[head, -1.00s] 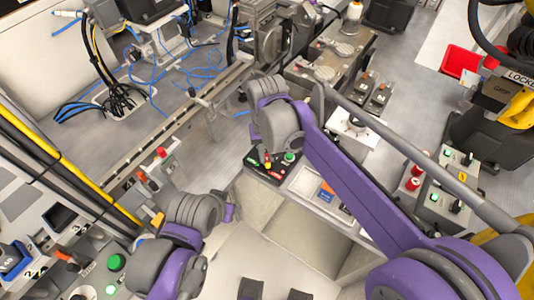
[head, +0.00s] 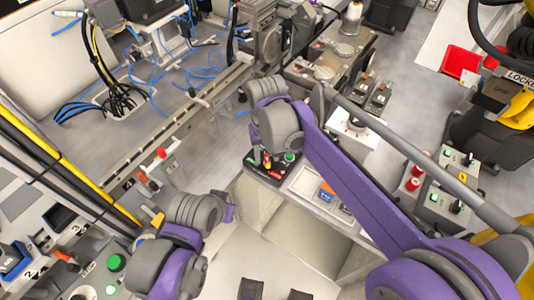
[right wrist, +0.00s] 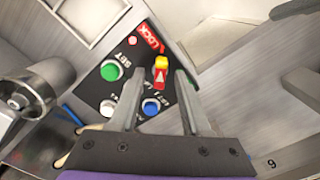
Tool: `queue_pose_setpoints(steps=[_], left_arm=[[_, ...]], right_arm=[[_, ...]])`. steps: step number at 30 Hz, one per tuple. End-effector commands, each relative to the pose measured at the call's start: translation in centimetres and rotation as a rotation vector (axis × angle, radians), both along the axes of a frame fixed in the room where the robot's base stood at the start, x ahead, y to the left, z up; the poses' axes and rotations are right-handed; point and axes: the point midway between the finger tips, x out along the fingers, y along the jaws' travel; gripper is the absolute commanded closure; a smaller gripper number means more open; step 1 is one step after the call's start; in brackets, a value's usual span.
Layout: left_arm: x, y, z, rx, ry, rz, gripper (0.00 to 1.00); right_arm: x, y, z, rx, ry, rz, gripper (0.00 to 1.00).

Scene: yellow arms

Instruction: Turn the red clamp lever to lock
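The red clamp lever (right wrist: 161,72), with a yellow part at its end, stands on a dark control panel (right wrist: 103,88) in the right wrist view. It points toward a red LOCK label (right wrist: 149,38). My right gripper (right wrist: 158,88) is open, with its two grey fingers apart on either side of the lever's near end. I cannot tell whether either finger touches it. In the head view the same panel (head: 254,160) and lever (head: 267,161) show small below my right wrist, which hides the fingers. My left arm is at lower left; its fingers do not show.
A grey round metal part (right wrist: 30,90) is at left. Other panels with levers and buttons crowd the head view, including a green button (head: 116,262).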

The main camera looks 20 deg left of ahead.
Motion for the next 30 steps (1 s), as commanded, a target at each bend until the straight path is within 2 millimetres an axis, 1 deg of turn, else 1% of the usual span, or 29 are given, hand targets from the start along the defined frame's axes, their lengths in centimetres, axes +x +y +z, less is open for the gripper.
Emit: queue_pose_setpoints(steps=[5,8,11,18,21,25,30], left_arm=[[0.0,0.0,0.0,0.0,0.0,0.0,0.5],[0.0,0.0,0.1,0.0,-0.001,0.0,0.5],[0.1,0.0,0.3,0.0,-0.001,0.0,0.5],[0.2,0.0,0.7,0.0,-0.003,0.0,0.5],[0.2,0.0,0.8,0.0,-0.004,0.0,0.5],[0.2,0.0,0.9,0.0,-0.004,0.0,0.5],[0.2,0.0,0.9,0.0,-0.004,0.0,0.5]], right_arm=[[0.0,0.0,0.2,0.0,0.0,0.0,0.53],[0.0,0.0,1.2,0.0,0.0,0.0,0.53],[0.0,0.0,3.0,0.0,0.0,0.0,0.53],[0.0,0.0,7.9,0.0,0.0,0.0,0.53],[0.0,0.0,9.4,0.0,0.0,0.0,0.53],[0.0,0.0,10.5,0.0,0.0,0.0,0.53],[0.0,0.0,10.8,0.0,0.0,0.0,0.53]])
